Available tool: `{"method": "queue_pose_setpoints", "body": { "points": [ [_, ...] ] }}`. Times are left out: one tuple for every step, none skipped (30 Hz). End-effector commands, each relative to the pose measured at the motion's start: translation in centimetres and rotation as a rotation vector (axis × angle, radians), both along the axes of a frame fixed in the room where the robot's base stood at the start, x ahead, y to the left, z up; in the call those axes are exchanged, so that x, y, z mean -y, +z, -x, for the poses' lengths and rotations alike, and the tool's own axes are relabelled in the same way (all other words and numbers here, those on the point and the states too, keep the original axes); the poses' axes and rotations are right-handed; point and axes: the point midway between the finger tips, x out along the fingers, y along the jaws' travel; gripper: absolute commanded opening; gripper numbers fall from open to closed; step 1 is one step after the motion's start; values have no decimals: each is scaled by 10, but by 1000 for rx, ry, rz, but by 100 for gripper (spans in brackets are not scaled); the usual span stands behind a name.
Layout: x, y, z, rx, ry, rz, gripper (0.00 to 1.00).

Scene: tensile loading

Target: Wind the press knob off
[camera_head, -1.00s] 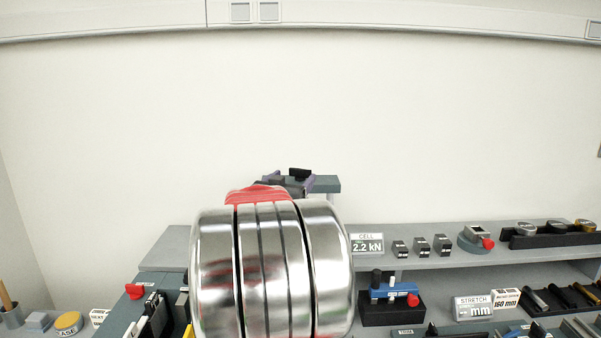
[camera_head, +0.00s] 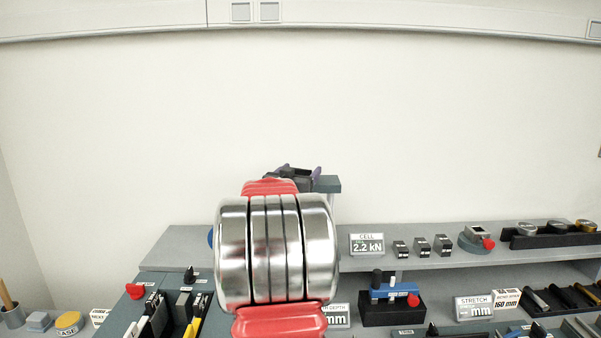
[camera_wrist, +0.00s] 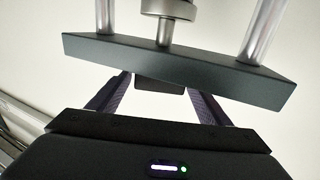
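The press shows in the wrist view as a dark grey plate (camera_wrist: 180,68) between two bright columns, with a round metal collar (camera_wrist: 168,7) on a rod above it. In the head view a corner of a dark plate (camera_head: 328,184) shows behind my arm. I cannot clearly make out the press knob. My gripper (camera_wrist: 160,88) has its two fingers apart, reaching up to the plate's lower edge, where the tips are partly hidden. A small dark block (camera_wrist: 160,86) shows between them; I cannot tell whether it is touched. The gripper (camera_head: 298,172) also shows small in the head view.
My metal and red arm covers the middle of the head view. A grey shelf holds a 2.2 kN cell display (camera_head: 367,244), small dark blocks and a red-knobbed fixture (camera_head: 477,238). Below stands a blue device (camera_head: 393,291). The wall area above is clear.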

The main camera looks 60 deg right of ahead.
Motion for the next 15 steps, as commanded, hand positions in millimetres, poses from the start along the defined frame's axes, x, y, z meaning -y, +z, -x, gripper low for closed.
{"method": "queue_pose_setpoints", "body": {
  "points": [
    [0,0,0,0,0,0,68],
    [0,0,0,0,0,0,66],
    [0,0,0,0,0,0,63],
    [0,0,0,0,0,0,61],
    [0,0,0,0,0,0,59],
    [0,0,0,0,0,0,56],
    [0,0,0,0,0,0,54],
    [0,0,0,0,0,0,52],
    [0,0,0,0,0,0,49],
    [0,0,0,0,0,0,47],
    [0,0,0,0,0,0,45],
    [0,0,0,0,0,0,42],
    [0,0,0,0,0,0,40],
    [0,0,0,0,0,0,38],
    [0,0,0,0,0,0,35]
  ]
}}
